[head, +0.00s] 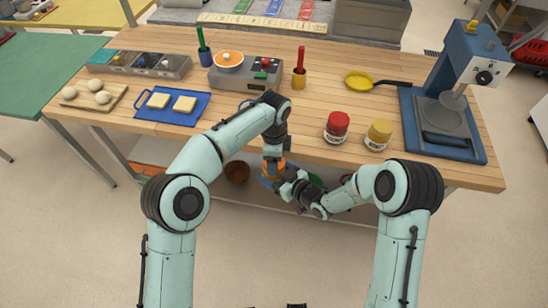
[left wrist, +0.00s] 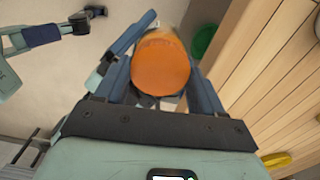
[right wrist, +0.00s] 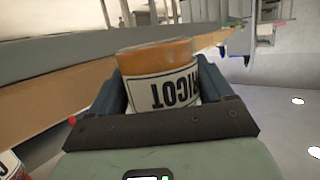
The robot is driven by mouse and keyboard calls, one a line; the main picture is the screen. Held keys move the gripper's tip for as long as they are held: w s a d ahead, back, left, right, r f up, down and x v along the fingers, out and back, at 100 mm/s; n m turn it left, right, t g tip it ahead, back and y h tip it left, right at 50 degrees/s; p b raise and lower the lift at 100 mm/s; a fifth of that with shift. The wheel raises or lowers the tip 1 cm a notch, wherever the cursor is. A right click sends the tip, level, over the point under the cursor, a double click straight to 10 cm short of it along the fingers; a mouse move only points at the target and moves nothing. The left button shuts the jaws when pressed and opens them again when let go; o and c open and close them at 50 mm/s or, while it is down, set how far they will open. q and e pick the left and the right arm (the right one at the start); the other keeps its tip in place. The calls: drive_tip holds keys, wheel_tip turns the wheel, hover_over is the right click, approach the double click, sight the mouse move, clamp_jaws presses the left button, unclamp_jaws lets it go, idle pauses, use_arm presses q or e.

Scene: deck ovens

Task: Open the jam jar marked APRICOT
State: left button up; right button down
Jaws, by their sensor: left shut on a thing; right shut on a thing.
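The APRICOT jar (right wrist: 165,90) is held in the air just off the table's front edge, between my two grippers. In the right wrist view its white label reads upside down, with only the last letters showing. My right gripper (head: 287,184) is shut on the jar's body from the side. My left gripper (head: 273,158) comes down from above and is shut around the orange lid (left wrist: 161,66). The lid faces the left wrist camera and fills the space between the fingers. Whether the lid is loose on the jar cannot be seen.
On the wooden table (head: 225,120), a red-lidded jar (head: 336,127) and a yellow-lidded jar (head: 378,134) stand right of my grippers. A blue press (head: 450,110) stands at the right end. A blue board (head: 172,108) with bread is at left. The front middle is clear.

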use_arm(q)
drive_tip(key=shift+n, duration=1.1)
drive_tip(key=o, duration=1.2)
drive_tip(key=shift+c, duration=0.2)
